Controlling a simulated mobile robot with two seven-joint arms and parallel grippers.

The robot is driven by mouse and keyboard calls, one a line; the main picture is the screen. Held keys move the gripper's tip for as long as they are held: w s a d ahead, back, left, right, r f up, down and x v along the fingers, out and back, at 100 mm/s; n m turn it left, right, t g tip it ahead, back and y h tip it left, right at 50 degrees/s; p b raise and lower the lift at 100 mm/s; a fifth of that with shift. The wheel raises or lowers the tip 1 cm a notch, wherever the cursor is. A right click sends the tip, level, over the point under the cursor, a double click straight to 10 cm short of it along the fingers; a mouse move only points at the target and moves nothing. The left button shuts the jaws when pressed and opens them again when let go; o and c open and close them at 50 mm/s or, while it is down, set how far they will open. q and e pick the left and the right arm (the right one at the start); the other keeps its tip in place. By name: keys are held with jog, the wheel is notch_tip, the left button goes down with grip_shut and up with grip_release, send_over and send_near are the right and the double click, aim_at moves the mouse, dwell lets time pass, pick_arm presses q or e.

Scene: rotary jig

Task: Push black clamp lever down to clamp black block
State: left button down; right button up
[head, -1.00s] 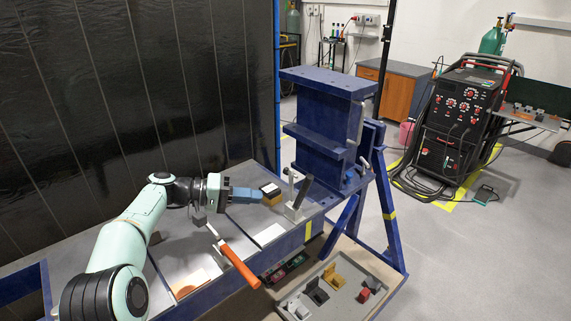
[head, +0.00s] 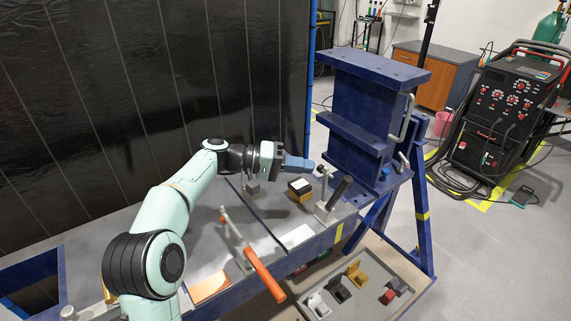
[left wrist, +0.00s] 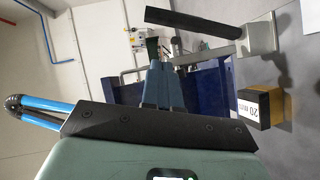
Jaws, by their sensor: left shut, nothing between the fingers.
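The black clamp lever (head: 339,191) slants upward from a grey clamp post (head: 322,203) near the right end of the table. In the left wrist view the lever (left wrist: 192,22) crosses beyond the fingertips, with a gap in the picture. The block (head: 300,190) is black and yellow with a white label; it stands left of the clamp. Its label reads 20 mm in the left wrist view (left wrist: 262,107). My left gripper (head: 311,165) has blue fingers, shut and empty, above and behind the block and left of the lever. My right gripper is out of view.
A blue steel frame (head: 355,105) rises behind the clamp. A second clamp with an orange handle (head: 265,278) stands on the table at front left. A grey tray (head: 368,299) with several small parts lies below the table edge. Dark curtain panels (head: 150,80) are behind my arm.

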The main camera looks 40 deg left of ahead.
aim_at(338, 193)
pick_arm(q)
jog(key=w+d+f+b, duration=0.1)
jog(key=d+b, duration=0.1)
jog(key=d, duration=0.4)
jog(key=shift+w+f, duration=0.3)
jog(key=shift+f, duration=0.1)
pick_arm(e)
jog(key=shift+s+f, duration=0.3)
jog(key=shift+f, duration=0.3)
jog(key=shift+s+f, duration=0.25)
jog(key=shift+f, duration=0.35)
pick_arm(q)
jog(key=shift+s, duration=0.1)
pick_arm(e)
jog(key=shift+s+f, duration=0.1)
